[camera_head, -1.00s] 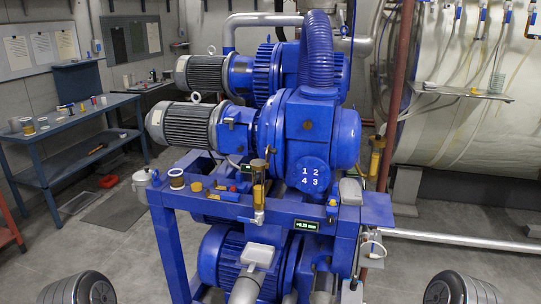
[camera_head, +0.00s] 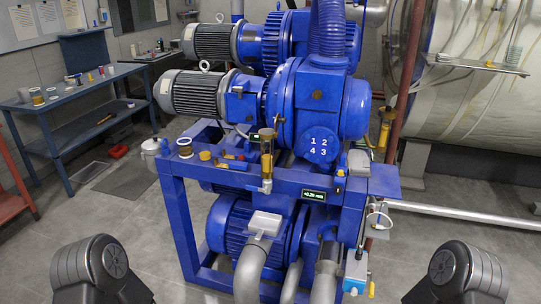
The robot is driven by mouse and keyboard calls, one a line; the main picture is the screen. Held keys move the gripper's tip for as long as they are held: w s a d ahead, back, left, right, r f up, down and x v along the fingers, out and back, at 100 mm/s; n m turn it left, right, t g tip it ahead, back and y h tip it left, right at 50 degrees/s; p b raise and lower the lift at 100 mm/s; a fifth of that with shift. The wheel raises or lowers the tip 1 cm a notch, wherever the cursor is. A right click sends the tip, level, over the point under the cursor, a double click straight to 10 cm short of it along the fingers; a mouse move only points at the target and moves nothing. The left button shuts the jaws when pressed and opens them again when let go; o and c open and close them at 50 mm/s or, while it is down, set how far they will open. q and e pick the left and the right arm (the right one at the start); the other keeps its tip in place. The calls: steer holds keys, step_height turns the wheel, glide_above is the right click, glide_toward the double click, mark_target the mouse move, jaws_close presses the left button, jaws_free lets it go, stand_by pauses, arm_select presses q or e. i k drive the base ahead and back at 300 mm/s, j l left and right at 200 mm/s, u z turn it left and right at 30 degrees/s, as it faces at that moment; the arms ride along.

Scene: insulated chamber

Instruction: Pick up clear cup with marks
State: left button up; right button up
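I cannot make out a clear cup with marks for certain. A small round container with a pale rim and amber-brown side (camera_head: 185,148) stands on the left end of the blue pump frame (camera_head: 230,170). A clear upright tube with amber liquid (camera_head: 267,153) is fitted at the front of the frame. Several small cups or cans (camera_head: 36,96) stand on the blue workbench at the left, too small to tell if any is clear or marked. Only rounded dark parts of my two arms show at the bottom corners; neither gripper is in view.
The large blue pump (camera_head: 318,110) fills the middle. A silver pot (camera_head: 151,149) is at the frame's left end. A red rack (camera_head: 12,190) stands at the left edge. A pale tank (camera_head: 470,90) and low pipe (camera_head: 460,213) are at right. Grey floor (camera_head: 120,220) lies open at left.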

mark_target(185, 147)
steer(key=i+j+z, duration=0.4)
steer(key=j, duration=0.25)
steer(key=i+j+z, duration=0.15)
steer(key=j, duration=0.2)
steer(key=i+j+z, duration=0.2)
steer(key=j, duration=0.2)
steer(key=j+z, duration=0.2)
steer(key=j, duration=0.2)
steer(key=j+z, duration=0.2)
steer(key=j, duration=0.2)
